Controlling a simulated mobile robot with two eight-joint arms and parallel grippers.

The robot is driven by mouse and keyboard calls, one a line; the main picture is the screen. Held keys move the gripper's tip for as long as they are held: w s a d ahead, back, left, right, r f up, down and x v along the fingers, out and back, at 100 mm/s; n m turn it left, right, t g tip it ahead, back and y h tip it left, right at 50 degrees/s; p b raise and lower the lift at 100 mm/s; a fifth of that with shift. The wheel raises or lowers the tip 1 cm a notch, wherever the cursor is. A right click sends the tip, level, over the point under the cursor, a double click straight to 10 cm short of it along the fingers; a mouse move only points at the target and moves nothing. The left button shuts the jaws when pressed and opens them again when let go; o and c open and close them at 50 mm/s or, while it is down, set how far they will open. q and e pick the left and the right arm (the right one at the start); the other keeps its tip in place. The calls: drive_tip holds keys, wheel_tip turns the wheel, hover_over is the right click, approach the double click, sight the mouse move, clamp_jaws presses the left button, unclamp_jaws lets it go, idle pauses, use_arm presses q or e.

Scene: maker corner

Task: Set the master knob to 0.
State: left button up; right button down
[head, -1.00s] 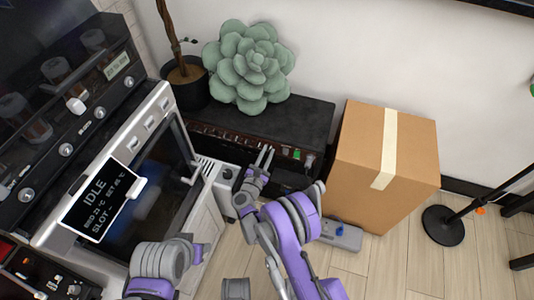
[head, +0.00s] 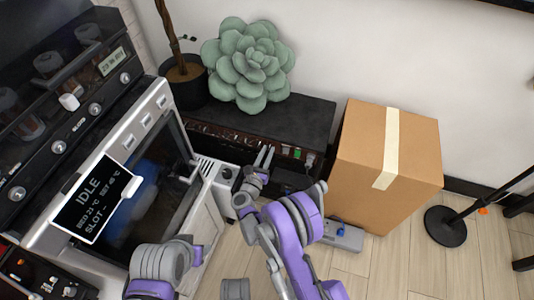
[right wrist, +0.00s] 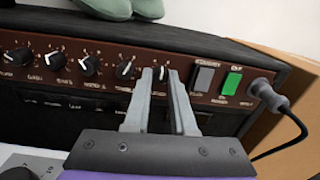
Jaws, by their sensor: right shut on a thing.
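The black amplifier (head: 300,112) stands against the wall. In the right wrist view its brown front panel (right wrist: 100,68) carries a row of black knobs with white pointer marks. My right gripper (head: 265,156) reaches its front; in the right wrist view the two fingers (right wrist: 163,82) are shut on the rightmost knob (right wrist: 161,72), left of the switches. I take this for the master knob; its label is too small to read. The fingers hide much of its dial, so its setting cannot be told.
A grey switch (right wrist: 203,78), a green switch (right wrist: 232,82) and a plugged-in cable (right wrist: 268,95) are right of the knob. A succulent (head: 247,65) sits on the amplifier. A cardboard box (head: 385,165) stands close to the right. A printer-like machine (head: 150,190) is left.

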drive_tip(key=n+b, duration=0.1)
drive_tip(key=n, duration=0.6)
drive_tip(key=shift+f, duration=0.1)
drive_tip(key=n, duration=1.7)
drive_tip(key=shift+f+y, duration=0.1)
drive_tip(key=shift+y, duration=0.3)
drive_tip(key=n, duration=0.4)
drive_tip(key=shift+d+n, duration=0.1)
drive_tip(key=shift+n, duration=2)
drive_tip(key=c, duration=0.7)
unclamp_jaws()
drive_tip(key=shift+c, duration=0.2)
